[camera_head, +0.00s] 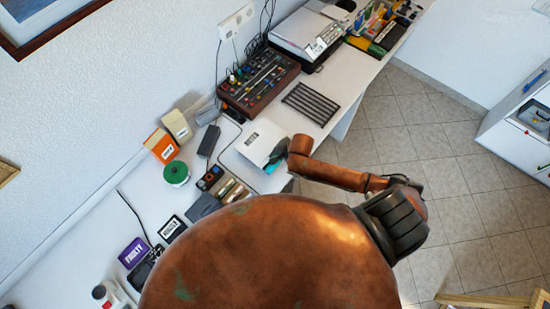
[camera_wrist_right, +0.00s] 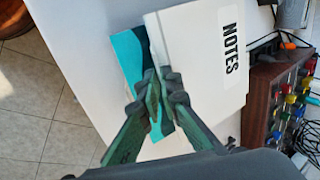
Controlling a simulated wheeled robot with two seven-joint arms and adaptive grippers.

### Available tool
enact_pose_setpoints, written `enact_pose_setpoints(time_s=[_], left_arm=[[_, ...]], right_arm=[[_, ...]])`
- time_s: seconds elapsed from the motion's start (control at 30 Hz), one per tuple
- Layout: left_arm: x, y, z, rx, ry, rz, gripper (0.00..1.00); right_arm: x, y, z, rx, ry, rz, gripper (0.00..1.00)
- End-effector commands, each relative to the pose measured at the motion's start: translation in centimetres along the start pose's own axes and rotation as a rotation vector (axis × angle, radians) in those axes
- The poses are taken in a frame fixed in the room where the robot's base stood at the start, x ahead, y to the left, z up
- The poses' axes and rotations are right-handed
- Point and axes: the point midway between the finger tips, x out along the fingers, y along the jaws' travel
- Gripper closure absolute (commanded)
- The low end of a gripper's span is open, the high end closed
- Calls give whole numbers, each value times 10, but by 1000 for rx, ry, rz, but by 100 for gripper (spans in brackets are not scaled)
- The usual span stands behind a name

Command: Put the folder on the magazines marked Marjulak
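The white folder (camera_head: 259,139), labelled NOTES, is on the white desk in the head view. It fills the upper middle of the right wrist view (camera_wrist_right: 205,60). A teal, dark-patterned flat item (camera_wrist_right: 130,52) shows under its near edge, also visible in the head view (camera_head: 272,167); I cannot read a title on it. My right gripper (camera_head: 287,148) is at the folder's right edge. In the wrist view its fingertips (camera_wrist_right: 158,76) are close together, with the folder's edge seemingly between them. No marking Marjulak is readable. My left gripper is out of view.
A black rack (camera_head: 311,103) and a mixer panel (camera_head: 258,83) stand beyond the folder. An orange box (camera_head: 162,146), a green spool (camera_head: 176,173) and small devices lie left of it. Bare desk surrounds the folder narrowly; open floor lies to the right.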

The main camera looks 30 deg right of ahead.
Motion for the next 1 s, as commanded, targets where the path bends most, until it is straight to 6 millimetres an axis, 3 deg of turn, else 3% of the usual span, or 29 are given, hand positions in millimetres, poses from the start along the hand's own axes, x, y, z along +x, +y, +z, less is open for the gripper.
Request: enact_pose_setpoints(time_s=[0.2,0.5,0.53,0.63,1.0], left_arm=[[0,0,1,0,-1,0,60],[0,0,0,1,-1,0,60],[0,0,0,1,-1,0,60],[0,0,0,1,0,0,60],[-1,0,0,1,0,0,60]], right_arm=[[16,9,0,0,0,1,100],[18,11,0,1,0,1,100],[18,11,-1,1,1,1,94],[18,11,-1,1,1,2,88],[9,10,-1,1,0,1,88]])
